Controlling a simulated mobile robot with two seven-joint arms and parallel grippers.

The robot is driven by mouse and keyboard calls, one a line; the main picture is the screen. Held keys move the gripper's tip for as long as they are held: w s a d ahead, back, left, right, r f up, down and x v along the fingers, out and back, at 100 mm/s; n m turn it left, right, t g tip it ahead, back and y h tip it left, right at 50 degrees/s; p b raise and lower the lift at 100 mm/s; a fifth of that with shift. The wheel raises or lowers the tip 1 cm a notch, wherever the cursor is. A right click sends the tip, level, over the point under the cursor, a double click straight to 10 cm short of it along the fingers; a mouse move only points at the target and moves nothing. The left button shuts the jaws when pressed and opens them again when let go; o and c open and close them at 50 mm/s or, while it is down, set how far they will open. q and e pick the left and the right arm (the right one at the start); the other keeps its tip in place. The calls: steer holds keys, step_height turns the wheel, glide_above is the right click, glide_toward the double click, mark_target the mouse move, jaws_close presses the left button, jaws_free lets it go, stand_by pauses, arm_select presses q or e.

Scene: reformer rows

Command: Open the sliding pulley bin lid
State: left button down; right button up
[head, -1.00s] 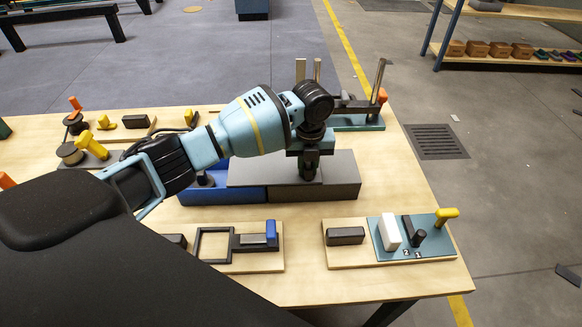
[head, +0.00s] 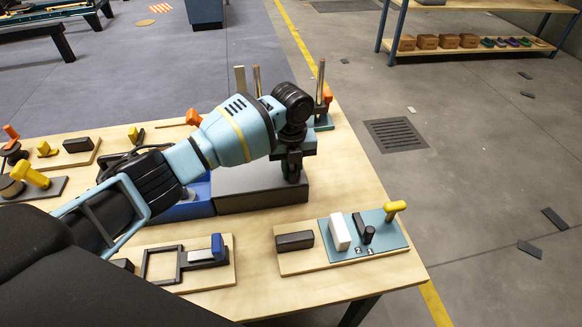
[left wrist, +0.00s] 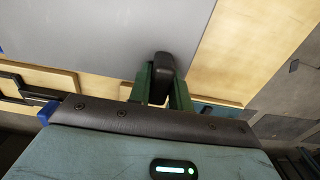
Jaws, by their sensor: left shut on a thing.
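The grey sliding lid (head: 240,177) lies flat over the dark grey section (head: 260,201) of the bin in the head view. The blue bin section (head: 187,211) to its left shows beyond the lid's left edge, partly hidden by my left arm. My left gripper (head: 291,177) is at the lid's right part, pointing down. In the left wrist view its green fingers (left wrist: 161,88) are closed around a black upright handle (left wrist: 162,72) on the lid (left wrist: 100,40). My right gripper is not in view.
A board with a black frame slider and blue handle (head: 218,247) lies in front. A teal plate with a yellow lever (head: 395,207) is at front right. Upright posts (head: 257,80) stand behind the bin. Bare wood lies right of the bin.

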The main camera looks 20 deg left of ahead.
arm_select(q)
steer(key=c, duration=1.3)
jaws_free()
step_height(320, 180, up, 8)
steer(key=shift+f, duration=0.1)
steer(key=shift+f, duration=0.1)
